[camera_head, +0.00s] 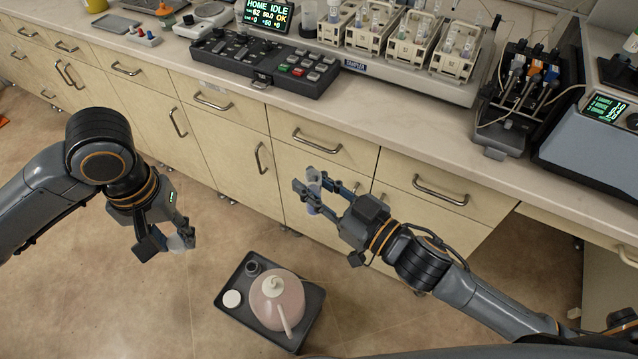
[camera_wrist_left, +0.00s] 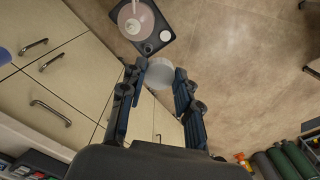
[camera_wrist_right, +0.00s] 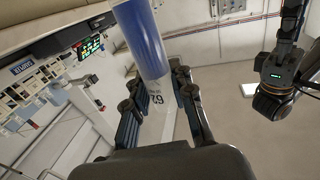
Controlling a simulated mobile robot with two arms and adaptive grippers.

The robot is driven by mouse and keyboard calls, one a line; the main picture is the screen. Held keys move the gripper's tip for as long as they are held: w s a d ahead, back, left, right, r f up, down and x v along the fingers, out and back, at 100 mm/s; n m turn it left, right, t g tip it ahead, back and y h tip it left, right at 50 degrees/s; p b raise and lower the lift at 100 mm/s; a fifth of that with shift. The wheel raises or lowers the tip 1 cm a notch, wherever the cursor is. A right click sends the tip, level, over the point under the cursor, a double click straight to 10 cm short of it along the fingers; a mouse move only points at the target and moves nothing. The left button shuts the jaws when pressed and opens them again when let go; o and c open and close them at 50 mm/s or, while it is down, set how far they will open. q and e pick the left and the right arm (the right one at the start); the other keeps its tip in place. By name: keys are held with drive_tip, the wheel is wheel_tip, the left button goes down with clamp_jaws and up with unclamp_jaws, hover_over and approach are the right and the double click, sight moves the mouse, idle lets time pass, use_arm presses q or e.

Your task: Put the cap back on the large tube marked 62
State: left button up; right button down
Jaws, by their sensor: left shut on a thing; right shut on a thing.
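My right gripper (camera_head: 315,193) is shut around the large tube (camera_head: 314,178) and holds it in the air in front of the drawers. The right wrist view shows the tube's blue part (camera_wrist_right: 146,38) and the number 62 on its clear wall (camera_wrist_right: 155,99), between the fingers. My left gripper (camera_head: 173,231) is shut on a pale, translucent round cap (camera_head: 177,243), held apart from the tube to its left. The cap also shows between the fingertips in the left wrist view (camera_wrist_left: 160,74). The tube's mouth is not clear to see.
A dark tray (camera_head: 316,303) with a large pink-filled bottle (camera_head: 277,301), a small dark container and a white lid stands below. The counter (camera_head: 405,103) behind carries a control panel (camera_head: 265,62), tube racks (camera_head: 410,40) and a pump (camera_head: 517,85). The space between the grippers is free.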

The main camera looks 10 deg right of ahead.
use_arm(q)
drive_tip(key=w+d+r, duration=0.3)
drive_tip(key=d+r, duration=0.3)
drive_tip(key=d, duration=0.6)
drive_tip(key=w+d+r, duration=0.2)
drive_tip(key=d+r, duration=0.5)
drive_tip(key=d, duration=0.5)
drive_tip(key=shift+w+r, duration=0.2)
drive_tip(key=shift+w, duration=0.2)
drive_tip(key=shift+f, duration=2.05)
drive_tip(key=shift+f, duration=0.85)
drive_tip(key=shift+f, duration=0.55)
